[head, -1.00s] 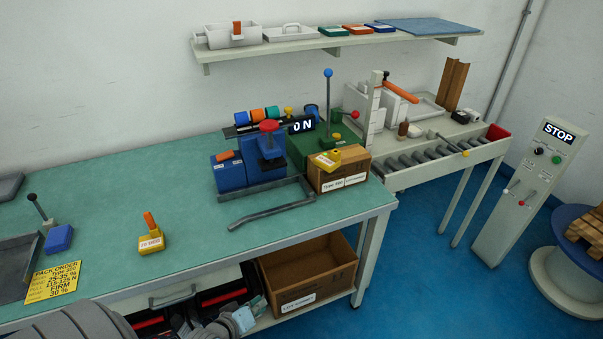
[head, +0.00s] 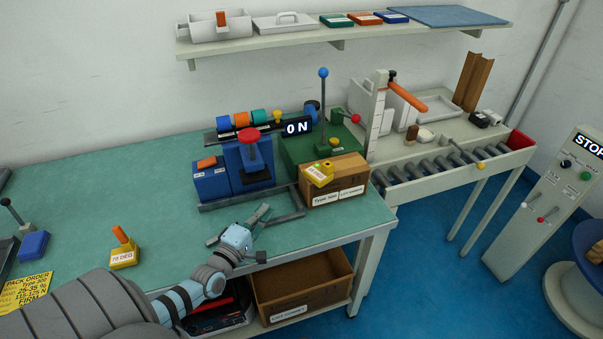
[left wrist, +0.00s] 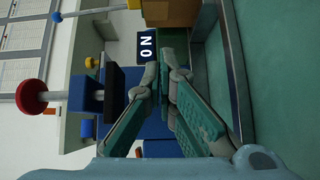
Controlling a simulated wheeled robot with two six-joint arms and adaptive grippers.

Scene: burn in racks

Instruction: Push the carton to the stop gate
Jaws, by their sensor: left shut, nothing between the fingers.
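The carton (head: 349,189) is a closed brown box with white labels, at the right end of the green bench beside the roller conveyor (head: 425,166). A yellow block (head: 321,173) sits on its top. The carton also shows at the top of the left wrist view (left wrist: 172,13). My left gripper (head: 264,209) is shut and empty over the bench, in front of the blue press and left of the carton, apart from it. Its fingers also show in the left wrist view (left wrist: 172,72). A red end piece (head: 521,143) closes the conveyor's far right end; I cannot tell whether it is the stop gate.
A blue press with a red knob (head: 249,136) and a green lever fixture (head: 300,149) stand behind. A grey rail (head: 290,216) lies beside the carton. A display (head: 297,127) reads 0 N. An open brown box (head: 290,312) sits below. A control post (head: 560,200) stands right.

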